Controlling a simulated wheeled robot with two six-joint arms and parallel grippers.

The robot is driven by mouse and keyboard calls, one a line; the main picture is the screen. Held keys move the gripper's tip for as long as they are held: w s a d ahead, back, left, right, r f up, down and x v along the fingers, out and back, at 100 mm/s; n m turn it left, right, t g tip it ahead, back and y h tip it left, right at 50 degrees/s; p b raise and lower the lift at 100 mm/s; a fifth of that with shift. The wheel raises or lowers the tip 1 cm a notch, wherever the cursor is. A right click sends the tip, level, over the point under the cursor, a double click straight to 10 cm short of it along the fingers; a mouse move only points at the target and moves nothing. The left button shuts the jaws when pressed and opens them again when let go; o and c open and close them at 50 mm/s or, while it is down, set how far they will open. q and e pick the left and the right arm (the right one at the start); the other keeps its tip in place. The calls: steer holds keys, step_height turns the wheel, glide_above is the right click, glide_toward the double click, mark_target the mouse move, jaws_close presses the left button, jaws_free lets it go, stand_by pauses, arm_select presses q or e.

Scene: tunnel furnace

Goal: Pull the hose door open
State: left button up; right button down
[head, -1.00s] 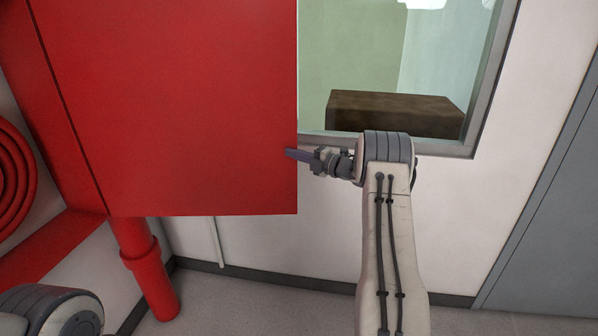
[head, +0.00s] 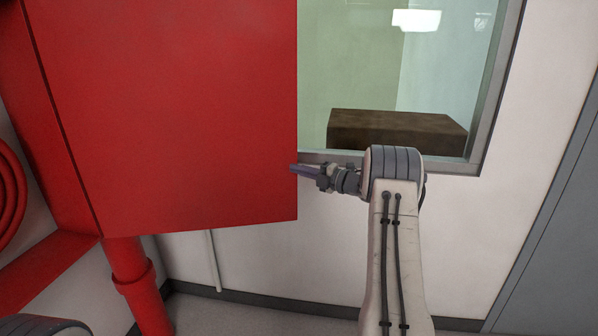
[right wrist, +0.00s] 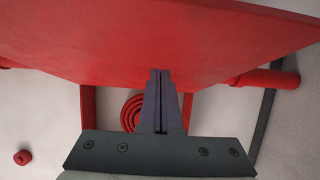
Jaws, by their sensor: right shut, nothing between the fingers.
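The red hose door (head: 175,120) stands swung open in the head view, its broad flat face filling the upper left. The door also spans the top of the right wrist view (right wrist: 160,40). A coiled red hose (head: 10,190) shows in the red cabinet (head: 60,262) at the left edge. My right gripper (head: 294,168) is shut and empty at the door's free right edge, above its lower corner. In the right wrist view its closed fingers (right wrist: 160,75) reach the door's edge; whether they touch is unclear. My left gripper is not in view.
A red pipe (head: 135,285) runs down below the cabinet. A window (head: 400,60) with a brown block (head: 395,130) behind it is in the white wall to the right of the door. A grey panel (head: 560,230) stands at far right. Some grey floor (head: 250,315) is clear.

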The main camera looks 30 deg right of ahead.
steer(key=s+d+b, duration=0.2)
steer(key=s+d, duration=0.4)
steer(key=d, duration=0.2)
steer(key=shift+s, duration=0.25)
steer(key=w+a+r+m+h, duration=0.3)
steer(key=w+a+m, duration=0.15)
steer(key=a, duration=0.55)
steer(key=w+a+r+m+h, duration=0.2)
steer(key=w+a+r+m, duration=0.3)
steer(key=a, duration=0.6)
steer(key=s+a+f+m+g+h, duration=0.1)
steer(key=s+a+f+m+g, duration=0.2)
steer(key=a, duration=0.8)
steer(key=s+a+f+m+g, duration=0.25)
steer(key=s+a+f, duration=0.25)
steer(key=s+a, duration=0.35)
steer(key=s+a+f+g, duration=0.2)
steer(key=s+f+g, duration=0.1)
steer(key=s, duration=0.9)
steer(key=s+a+f+g, duration=0.2)
steer(key=s+f+g, duration=0.1)
steer(key=s, duration=0.9)
steer(key=s+a+f+m+g, duration=0.1)
steer(key=s+a+f+g, duration=0.1)
steer(key=s, duration=1)
steer(key=f+g, duration=0.1)
steer(key=g, duration=0.1)
steer(key=shift+s+a+g+h, duration=0.15)
steer(key=shift+a+g+h, duration=0.2)
steer(key=shift+a+h, duration=0.05)
